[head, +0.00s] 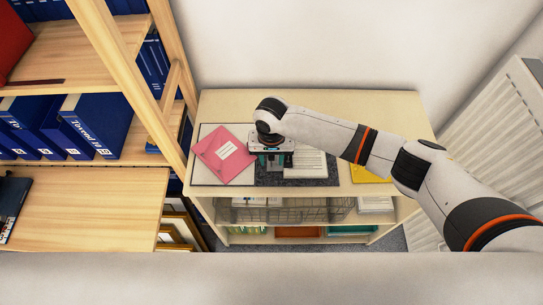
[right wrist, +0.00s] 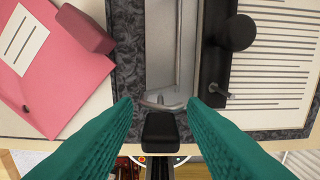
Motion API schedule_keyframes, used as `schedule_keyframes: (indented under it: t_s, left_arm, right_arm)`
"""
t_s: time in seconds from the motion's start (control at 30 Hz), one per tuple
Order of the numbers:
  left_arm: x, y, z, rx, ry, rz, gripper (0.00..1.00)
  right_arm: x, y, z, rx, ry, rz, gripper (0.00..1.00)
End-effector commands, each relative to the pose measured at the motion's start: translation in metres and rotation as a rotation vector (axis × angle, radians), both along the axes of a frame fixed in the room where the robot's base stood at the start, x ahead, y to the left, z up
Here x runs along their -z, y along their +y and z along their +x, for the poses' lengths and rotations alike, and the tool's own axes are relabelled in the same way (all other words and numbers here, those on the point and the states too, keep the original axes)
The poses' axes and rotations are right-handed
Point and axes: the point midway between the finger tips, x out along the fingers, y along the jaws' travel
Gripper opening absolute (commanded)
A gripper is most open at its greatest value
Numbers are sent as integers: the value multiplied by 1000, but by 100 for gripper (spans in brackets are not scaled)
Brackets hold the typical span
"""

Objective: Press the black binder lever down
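An open binder with a dark grey marbled cover (head: 320,182) lies on top of the low wooden cabinet, below my right gripper (head: 272,162). In the right wrist view, its metal mechanism plate (right wrist: 158,65) runs up the middle. The black lever end (right wrist: 160,130) sits on a bent metal arm, between the two teal fingers. My right gripper (right wrist: 160,103) is open and points down, with a gap between its fingertips. I cannot tell if either finger touches the lever. The head view hides the lever behind the gripper. My left gripper is not in view.
White lined paper (right wrist: 275,70) and a black bar with a round knob (right wrist: 235,35) are right of the lever. A yellow item (head: 368,174) lies farther right. Wooden shelves with blue binders (head: 95,125) stand left; a radiator (head: 500,135) stands right.

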Motion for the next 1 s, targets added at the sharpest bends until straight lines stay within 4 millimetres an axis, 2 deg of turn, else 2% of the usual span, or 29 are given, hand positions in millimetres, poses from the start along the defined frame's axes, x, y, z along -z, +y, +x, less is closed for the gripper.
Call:
schedule_keyframes:
  t_s: [0.37,0.5,0.6,0.83,1.0]
  left_arm:
    - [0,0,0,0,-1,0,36]
    - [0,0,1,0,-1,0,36]
    - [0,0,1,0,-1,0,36]
    - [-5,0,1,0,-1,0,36]
    - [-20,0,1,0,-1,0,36]
  right_arm:
    - [5,0,0,0,0,0,37]
    - [5,0,0,0,0,0,14]
    - [5,0,0,0,0,0,0]
    - [4,0,-1,0,-12,1,0]
    - [1,0,-5,-1,-64,1,0]
